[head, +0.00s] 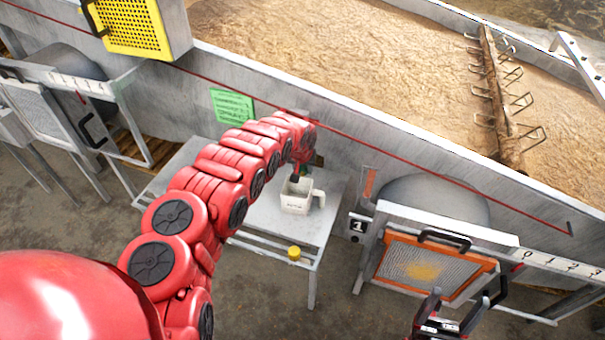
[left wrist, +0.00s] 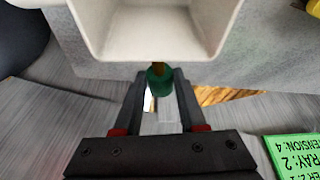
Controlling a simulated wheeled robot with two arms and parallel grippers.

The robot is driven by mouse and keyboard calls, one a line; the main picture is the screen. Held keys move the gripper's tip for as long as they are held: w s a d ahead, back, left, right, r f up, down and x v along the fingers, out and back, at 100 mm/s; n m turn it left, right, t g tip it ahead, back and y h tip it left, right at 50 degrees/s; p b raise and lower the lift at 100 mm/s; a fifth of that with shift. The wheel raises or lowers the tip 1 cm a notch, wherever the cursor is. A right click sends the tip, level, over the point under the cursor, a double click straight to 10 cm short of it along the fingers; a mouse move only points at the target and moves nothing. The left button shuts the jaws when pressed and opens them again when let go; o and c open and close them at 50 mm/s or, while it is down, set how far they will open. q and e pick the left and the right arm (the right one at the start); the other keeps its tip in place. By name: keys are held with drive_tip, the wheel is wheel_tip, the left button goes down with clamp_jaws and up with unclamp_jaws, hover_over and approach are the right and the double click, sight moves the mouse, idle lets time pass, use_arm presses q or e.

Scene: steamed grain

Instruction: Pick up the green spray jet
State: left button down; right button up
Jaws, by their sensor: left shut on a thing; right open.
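The green spray jet (left wrist: 160,79) shows in the left wrist view as a dark green cylinder with a brown tip, between the fingertips of my left gripper (left wrist: 160,90). The gripper is shut on it. In the head view my left gripper (head: 298,170) points down at a white square jug (head: 295,207) on the small table; my arm and fingers hide most of the jet. The jug also shows in the left wrist view (left wrist: 155,50), its rim close to the jet. My right gripper (head: 462,305) is open and empty at the bottom right.
The grey table (head: 262,222) bears the jug and a yellow-capped item (head: 294,253) at its front edge. A large grain vat (head: 370,70) stands behind. A green label (head: 232,106) is on its wall. An orange-framed screen hatch (head: 425,262) stands near my right gripper.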

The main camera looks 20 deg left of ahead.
use_arm(q)
drive_tip(key=d+b, duration=0.1)
drive_tip(key=d, duration=1.7)
drive_tip(key=shift+s+b, duration=0.35)
drive_tip(key=shift+b, duration=0.05)
